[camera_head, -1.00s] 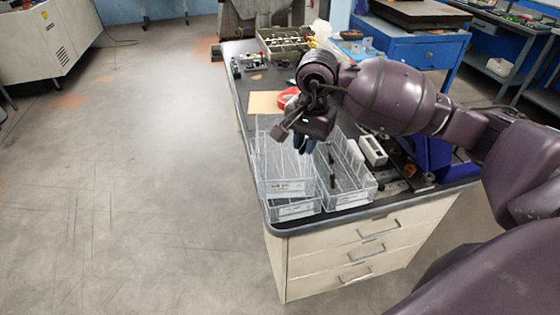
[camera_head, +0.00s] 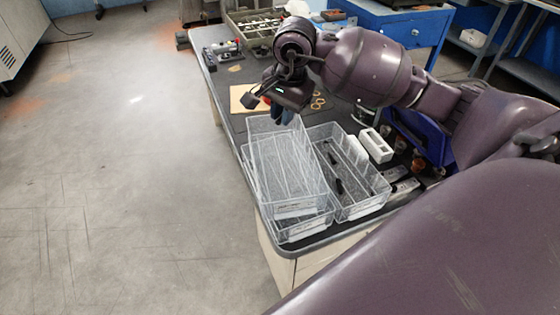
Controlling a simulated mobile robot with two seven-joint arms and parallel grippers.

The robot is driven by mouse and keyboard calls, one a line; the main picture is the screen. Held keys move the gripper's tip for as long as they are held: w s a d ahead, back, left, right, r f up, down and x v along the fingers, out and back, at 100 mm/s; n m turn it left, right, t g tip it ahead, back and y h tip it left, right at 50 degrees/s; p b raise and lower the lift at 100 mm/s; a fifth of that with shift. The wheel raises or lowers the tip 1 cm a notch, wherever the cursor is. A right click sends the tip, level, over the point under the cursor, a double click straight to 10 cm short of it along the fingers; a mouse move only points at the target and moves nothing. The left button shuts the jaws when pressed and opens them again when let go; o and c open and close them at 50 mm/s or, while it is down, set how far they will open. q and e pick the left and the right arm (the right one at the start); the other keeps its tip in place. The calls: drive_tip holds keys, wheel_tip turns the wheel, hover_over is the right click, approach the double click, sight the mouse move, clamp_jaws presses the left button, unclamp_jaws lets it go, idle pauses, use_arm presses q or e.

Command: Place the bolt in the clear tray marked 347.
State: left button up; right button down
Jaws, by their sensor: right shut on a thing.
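My right gripper (camera_head: 281,108) points down just over the far end of the clear trays. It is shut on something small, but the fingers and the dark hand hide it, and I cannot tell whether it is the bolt. An upper clear tray (camera_head: 297,208) sits on a lower clear tray (camera_head: 305,230) at the left corner of the bench. Another clear tray (camera_head: 362,208) stands right beside them, with dark slender items (camera_head: 338,186) inside. The tray labels are too small to read now. I see no bolt that I can name for sure. My left gripper is out of view.
A white holder (camera_head: 376,146) stands right of the trays. A tan sheet (camera_head: 240,98) and a mostly hidden red item (camera_head: 265,101) lie behind the gripper. A partitioned bin (camera_head: 256,28) stands farther back. Open floor lies left of the bench (camera_head: 234,122).

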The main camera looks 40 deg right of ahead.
sight(281, 169)
wheel_tip(281, 169, down, 16)
drive_tip(key=shift+f+b, duration=0.1)
drive_tip(key=shift+b, duration=0.45)
drive_tip(key=shift+f, duration=0.2)
drive_tip(key=c, duration=1.1)
unclamp_jaws()
drive_tip(key=shift+r, duration=0.1)
drive_tip(key=r, duration=0.4)
drive_tip(key=s+r, duration=0.1)
drive_tip(key=r, duration=0.3)
drive_tip(key=r+p, duration=0.1)
drive_tip(key=r, duration=0.3)
drive_tip(key=shift+s+d+r, duration=0.1)
drive_tip(key=shift+s+d, duration=0.15)
drive_tip(key=shift+d, duration=0.05)
